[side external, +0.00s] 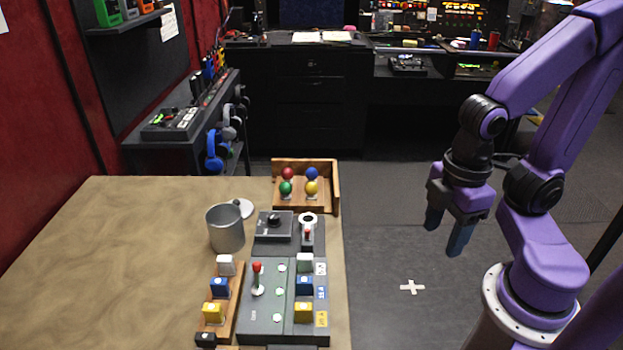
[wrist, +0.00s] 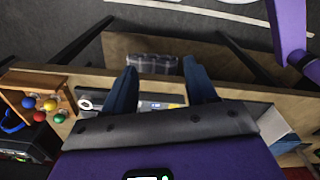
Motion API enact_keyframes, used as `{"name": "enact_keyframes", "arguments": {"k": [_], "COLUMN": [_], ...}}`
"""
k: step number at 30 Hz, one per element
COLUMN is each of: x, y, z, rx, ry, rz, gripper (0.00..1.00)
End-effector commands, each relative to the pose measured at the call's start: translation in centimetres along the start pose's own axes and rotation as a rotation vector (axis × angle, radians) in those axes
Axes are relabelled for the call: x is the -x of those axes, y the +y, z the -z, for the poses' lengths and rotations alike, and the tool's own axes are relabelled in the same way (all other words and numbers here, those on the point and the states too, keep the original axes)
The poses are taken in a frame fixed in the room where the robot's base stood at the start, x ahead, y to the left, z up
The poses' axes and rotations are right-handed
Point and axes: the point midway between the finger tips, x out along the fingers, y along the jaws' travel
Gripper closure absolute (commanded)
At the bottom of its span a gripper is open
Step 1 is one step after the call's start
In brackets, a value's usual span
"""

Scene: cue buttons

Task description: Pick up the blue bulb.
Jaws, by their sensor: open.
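The blue bulb (side external: 312,173) is a small round ball at the back right of a wooden tray (side external: 336,185) at the far right end of the table. It also shows at the left edge of the wrist view (wrist: 28,102). Red (side external: 288,173), green (side external: 286,188) and yellow (side external: 311,188) bulbs stand close to it in the same tray. My gripper (side external: 445,238) hangs over the floor to the right of the table, apart from the bulbs. It is open and empty, fingers pointing down; the wrist view shows its two fingers (wrist: 159,70) spread apart.
A grey control panel (side external: 280,335) with a red-topped lever and several buttons lies in front of the tray. A wooden button rack (side external: 236,281) and a metal mug (side external: 225,228) stand left of it. The table's left part is clear. A cabinet (side external: 311,95) stands behind.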

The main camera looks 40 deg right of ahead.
Motion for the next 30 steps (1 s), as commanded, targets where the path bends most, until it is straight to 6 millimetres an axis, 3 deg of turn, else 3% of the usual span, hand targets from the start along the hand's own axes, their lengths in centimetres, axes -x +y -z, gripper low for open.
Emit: {"name": "enact_keyframes", "arguments": {"k": [9,14,20,30], "x": [0.0,0.4,1.4,2.6], "y": [0.1,1.6,6.7,17.9], "z": [0.1,1.9,6.6,12.7], "rx": [0.002,0.037,0.153,0.366], "ry": [0.000,0.000,-0.014,-0.106], "rz": [-0.001,-0.025,-0.100,-0.225], "gripper": [0.34,0.34,0.34,0.34]}}
